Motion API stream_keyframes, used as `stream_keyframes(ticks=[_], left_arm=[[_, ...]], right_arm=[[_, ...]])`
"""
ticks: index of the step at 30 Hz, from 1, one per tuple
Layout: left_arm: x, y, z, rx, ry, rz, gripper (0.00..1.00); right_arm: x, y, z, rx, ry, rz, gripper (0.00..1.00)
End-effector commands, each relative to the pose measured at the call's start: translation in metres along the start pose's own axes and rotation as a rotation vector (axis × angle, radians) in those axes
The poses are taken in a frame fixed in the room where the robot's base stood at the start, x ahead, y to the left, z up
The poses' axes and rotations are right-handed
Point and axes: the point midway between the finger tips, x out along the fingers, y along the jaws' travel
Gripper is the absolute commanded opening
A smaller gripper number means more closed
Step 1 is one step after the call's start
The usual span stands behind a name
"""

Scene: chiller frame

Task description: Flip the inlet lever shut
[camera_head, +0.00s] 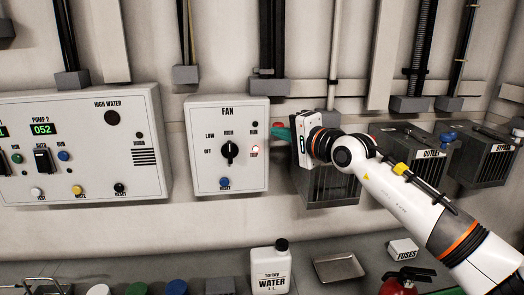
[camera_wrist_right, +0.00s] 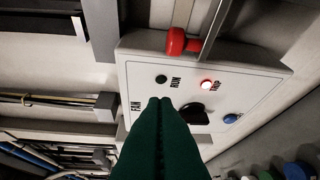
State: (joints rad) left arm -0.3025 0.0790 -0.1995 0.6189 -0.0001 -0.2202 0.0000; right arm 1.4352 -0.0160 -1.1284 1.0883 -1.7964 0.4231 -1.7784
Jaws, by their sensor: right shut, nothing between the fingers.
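My right gripper (camera_head: 275,134) is shut and empty, its green fingers pointing left toward the right edge of the FAN panel. The closed fingertips also show in the right wrist view (camera_wrist_right: 160,101). A red handle end (camera_head: 278,125) peeks out just above the fingers; in the right wrist view this red handle (camera_wrist_right: 182,42) sits on a grey metal bar, apart from the fingertips in the picture. It appears to belong to the grilled grey box (camera_head: 330,190) behind my gripper, whose label is hidden, so I cannot confirm it as the inlet lever. My left gripper is out of view.
The FAN panel (camera_head: 205,165) has a black knob (camera_head: 229,152) and a lit red TRIP light (camera_head: 255,149). A white water jug (camera_head: 270,270) and a tray (camera_head: 338,267) stand below.

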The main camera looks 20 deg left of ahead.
Motion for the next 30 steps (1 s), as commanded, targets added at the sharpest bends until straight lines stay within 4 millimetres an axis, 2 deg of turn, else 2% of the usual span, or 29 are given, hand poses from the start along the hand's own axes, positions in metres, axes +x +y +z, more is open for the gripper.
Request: stream_keyframes(ticks=[5, 13, 18, 30], left_arm=[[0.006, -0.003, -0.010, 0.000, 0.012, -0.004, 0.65], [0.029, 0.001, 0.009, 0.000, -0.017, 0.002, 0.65], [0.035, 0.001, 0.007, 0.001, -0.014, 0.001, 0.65], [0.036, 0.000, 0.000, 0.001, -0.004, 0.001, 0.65]], right_arm=[[-0.008, 0.003, -0.018, -0.006, 0.002, 0.004, 0.00], [-0.025, 0.007, -0.060, -0.004, 0.005, 0.005, 0.00], [-0.034, 0.012, -0.079, -0.002, 0.003, 0.004, 0.00], [-0.037, 0.016, -0.085, 0.000, 0.001, 0.003, 0.00]])
